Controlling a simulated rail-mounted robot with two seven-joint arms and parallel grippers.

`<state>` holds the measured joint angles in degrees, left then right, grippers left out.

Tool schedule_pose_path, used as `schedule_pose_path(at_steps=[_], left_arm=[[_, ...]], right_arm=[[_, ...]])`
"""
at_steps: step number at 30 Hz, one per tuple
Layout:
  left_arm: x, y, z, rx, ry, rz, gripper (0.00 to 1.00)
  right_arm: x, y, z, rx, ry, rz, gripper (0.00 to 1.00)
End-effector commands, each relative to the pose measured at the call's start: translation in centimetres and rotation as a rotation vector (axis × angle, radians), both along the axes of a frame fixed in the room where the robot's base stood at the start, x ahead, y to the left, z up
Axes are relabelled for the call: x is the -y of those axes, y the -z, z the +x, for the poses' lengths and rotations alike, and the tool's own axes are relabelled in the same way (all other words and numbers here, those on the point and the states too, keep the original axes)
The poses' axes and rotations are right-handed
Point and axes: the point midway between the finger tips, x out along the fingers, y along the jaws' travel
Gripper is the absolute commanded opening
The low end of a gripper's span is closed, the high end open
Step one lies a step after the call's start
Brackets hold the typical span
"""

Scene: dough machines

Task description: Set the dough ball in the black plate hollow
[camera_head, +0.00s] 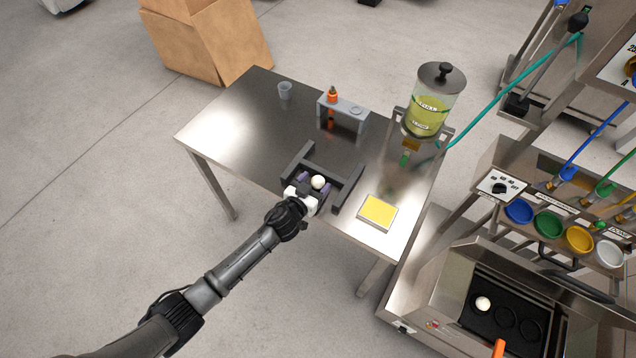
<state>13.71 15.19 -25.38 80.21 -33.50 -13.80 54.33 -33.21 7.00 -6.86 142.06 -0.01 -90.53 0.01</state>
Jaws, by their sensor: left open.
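A white dough ball (318,182) lies at the front edge of the metal table, within a dark grey frame (340,190). My left gripper (314,189) is open at the ball, with its purple-tipped fingers appearing on either side of it. I cannot tell whether they touch the ball. The black plate (495,324) with round hollows is inside the open machine at the lower right. Another white ball (483,304) sits in its left hollow, and other hollows look empty.
A yellow pad (378,212) lies right of the frame. A small grey stand (343,113) with an orange-capped bottle, a clear cup (285,90) and a green liquid dispenser (431,100) stand farther back. Coloured bowls (549,224) line the machine above the plate. The table's left is clear.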

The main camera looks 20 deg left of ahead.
Motion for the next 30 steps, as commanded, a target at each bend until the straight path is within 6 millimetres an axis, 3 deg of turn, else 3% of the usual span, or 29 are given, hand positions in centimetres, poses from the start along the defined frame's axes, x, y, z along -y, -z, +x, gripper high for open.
schedule_pose_path(at_steps=[8,24,30], left_arm=[[0.08,0.08,0.25,-0.001,0.0,0.0,0.68],[0.07,0.09,0.22,-0.001,0.0,0.0,0.19],[0.07,0.05,0.23,-0.001,0.0,0.0,0.15]], right_arm=[[-0.18,0.05,0.0,0.0,0.004,0.007,0.43],[-0.09,0.05,0.0,0.001,0.002,0.003,0.43],[0.08,0.05,-0.01,0.0,-0.002,-0.003,0.43]])
